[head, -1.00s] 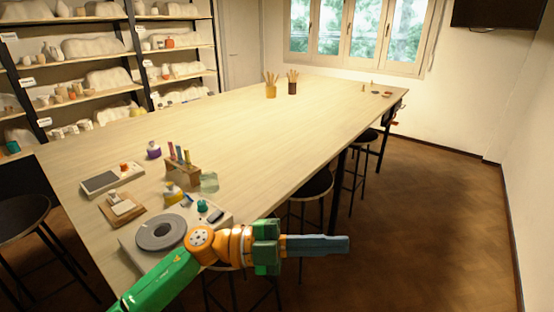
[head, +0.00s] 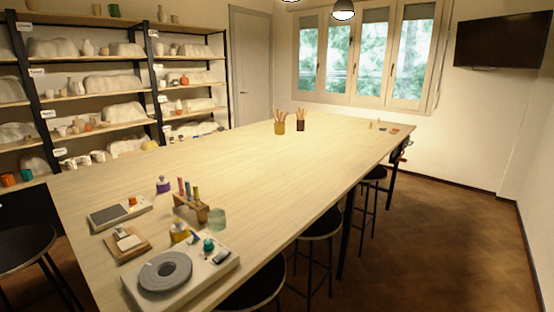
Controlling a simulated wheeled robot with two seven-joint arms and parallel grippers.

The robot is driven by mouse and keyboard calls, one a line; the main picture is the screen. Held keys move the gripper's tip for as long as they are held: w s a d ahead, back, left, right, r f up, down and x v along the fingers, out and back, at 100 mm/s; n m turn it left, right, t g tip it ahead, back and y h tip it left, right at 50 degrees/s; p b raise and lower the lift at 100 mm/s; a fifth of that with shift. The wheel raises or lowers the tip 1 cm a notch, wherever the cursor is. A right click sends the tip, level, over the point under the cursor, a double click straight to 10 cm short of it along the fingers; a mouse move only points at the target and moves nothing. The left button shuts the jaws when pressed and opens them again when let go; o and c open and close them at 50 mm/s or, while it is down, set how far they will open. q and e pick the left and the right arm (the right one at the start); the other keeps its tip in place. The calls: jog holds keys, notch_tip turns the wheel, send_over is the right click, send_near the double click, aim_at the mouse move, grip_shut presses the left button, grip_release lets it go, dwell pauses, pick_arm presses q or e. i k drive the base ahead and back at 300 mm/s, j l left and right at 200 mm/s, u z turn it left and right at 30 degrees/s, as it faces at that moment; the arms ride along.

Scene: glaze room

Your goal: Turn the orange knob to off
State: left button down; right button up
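The orange knob (head: 132,201) is small and stands on the right part of a flat white device with a dark grey plate (head: 106,215), near the table's left edge. The knob's pointing direction is too small to tell. Neither my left gripper nor my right gripper is in the head view.
On the long wooden table (head: 250,165), nearby, are a wheel device with a grey disc (head: 165,272) and teal knob (head: 208,244), a scale on a wooden board (head: 128,244), a wooden vial rack (head: 190,208), a purple-capped jar (head: 162,185) and a glass (head: 217,219). The table's middle is clear.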

aim_at(133, 201)
jog(key=u, duration=1.25)
jog(key=i+j+z, duration=0.1)
jog(key=j, duration=0.05)
